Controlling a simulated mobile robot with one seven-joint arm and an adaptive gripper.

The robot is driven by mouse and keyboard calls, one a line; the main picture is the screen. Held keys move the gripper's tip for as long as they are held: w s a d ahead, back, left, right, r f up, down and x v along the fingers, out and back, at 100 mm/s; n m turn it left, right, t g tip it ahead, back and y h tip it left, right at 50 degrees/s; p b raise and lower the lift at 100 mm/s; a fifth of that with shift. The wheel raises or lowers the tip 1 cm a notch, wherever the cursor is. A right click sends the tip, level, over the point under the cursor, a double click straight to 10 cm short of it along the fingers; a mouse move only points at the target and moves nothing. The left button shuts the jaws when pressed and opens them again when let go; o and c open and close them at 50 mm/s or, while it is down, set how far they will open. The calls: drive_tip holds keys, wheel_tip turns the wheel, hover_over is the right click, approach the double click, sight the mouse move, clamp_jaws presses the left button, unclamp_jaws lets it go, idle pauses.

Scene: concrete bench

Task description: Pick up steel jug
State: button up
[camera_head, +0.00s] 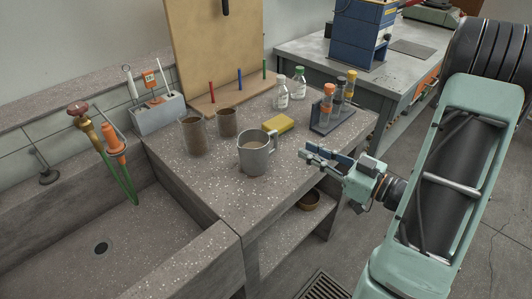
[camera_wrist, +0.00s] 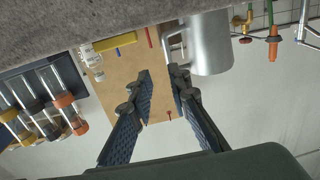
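The steel jug (camera_head: 256,156) stands upright on the speckled concrete bench, near its front edge. Its handle is on the right, facing my gripper. My gripper (camera_head: 306,151) is to the right of the jug, apart from it, with its fingers pointing left towards it. In the wrist view, which is upside down, my gripper (camera_wrist: 161,80) has its two fingers apart with nothing between them. The jug (camera_wrist: 210,45) shows there beyond the right finger, its handle near that fingertip.
Two brown cups (camera_head: 194,136) stand left of the jug. A yellow sponge (camera_head: 279,124) lies behind it. A sink (camera_head: 90,235) is at left. A bowl (camera_head: 310,200) sits on the shelf below.

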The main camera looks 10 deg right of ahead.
sight(275, 147)
drive_tip(key=shift+a+y, duration=0.3)
drive_tip(key=shift+a, duration=0.2)
drive_tip(key=x, duration=0.3)
drive_tip(key=shift+w+a+r, duration=0.1)
drive_tip(key=shift+w+a, duration=0.1)
drive_tip(key=shift+a, duration=0.2)
drive_tip(key=b+x, duration=0.1)
drive_tip(key=x, duration=0.5)
drive_tip(key=shift+w+a+r, duration=0.1)
drive_tip(key=shift+w+a, duration=0.05)
clamp_jaws()
drive_tip(key=shift+r, duration=0.1)
